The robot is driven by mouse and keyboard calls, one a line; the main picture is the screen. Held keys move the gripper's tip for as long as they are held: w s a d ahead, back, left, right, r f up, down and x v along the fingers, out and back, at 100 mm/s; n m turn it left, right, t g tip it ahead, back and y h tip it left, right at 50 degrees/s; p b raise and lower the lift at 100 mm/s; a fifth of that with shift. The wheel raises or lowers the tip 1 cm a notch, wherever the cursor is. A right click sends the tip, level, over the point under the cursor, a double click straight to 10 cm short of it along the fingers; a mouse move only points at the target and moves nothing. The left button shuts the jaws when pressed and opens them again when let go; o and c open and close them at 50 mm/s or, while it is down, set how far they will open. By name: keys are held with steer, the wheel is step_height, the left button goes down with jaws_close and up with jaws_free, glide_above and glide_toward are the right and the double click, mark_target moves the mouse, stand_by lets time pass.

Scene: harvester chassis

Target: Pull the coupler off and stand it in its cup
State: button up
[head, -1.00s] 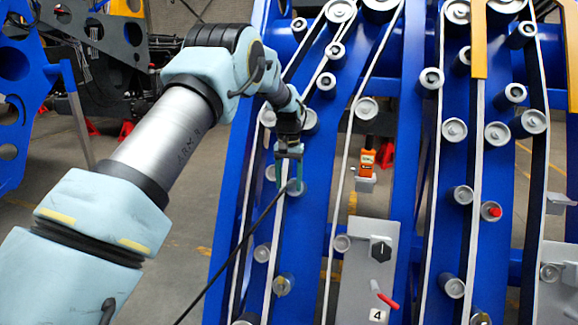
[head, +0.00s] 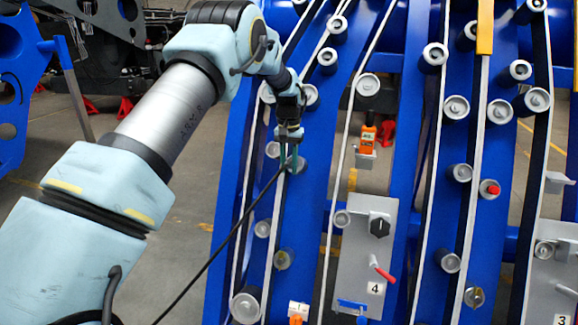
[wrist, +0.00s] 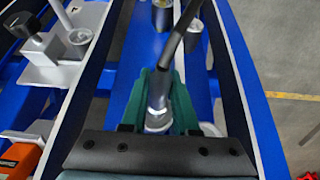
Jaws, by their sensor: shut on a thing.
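My gripper (head: 289,165) is at the blue frame, left of centre in the head view, its teal fingers pointing down. In the wrist view my gripper (wrist: 165,105) is shut around the silver coupler (wrist: 157,115). A black hose (wrist: 178,50) runs from the coupler; in the head view the hose (head: 222,250) trails to the lower left. In the head view the coupler is mostly hidden by the fingers. A roller end shows right behind them; I cannot tell whether the coupler touches anything there. I cannot clearly make out the cup.
Belts and several grey rollers crowd the blue frame (head: 312,215). A grey panel (head: 360,250) marked 4, with a black knob and red lever (head: 383,270), stands right of my gripper. An orange device (head: 368,137) sits on a bracket. A white-and-orange item (head: 298,312) shows at the bottom edge.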

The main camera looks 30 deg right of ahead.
jaws_close()
steer(key=shift+r, duration=0.1)
steer(key=shift+s+a+r, duration=0.85)
steer(key=shift+s+a, duration=0.2)
steer(key=shift+s, duration=0.05)
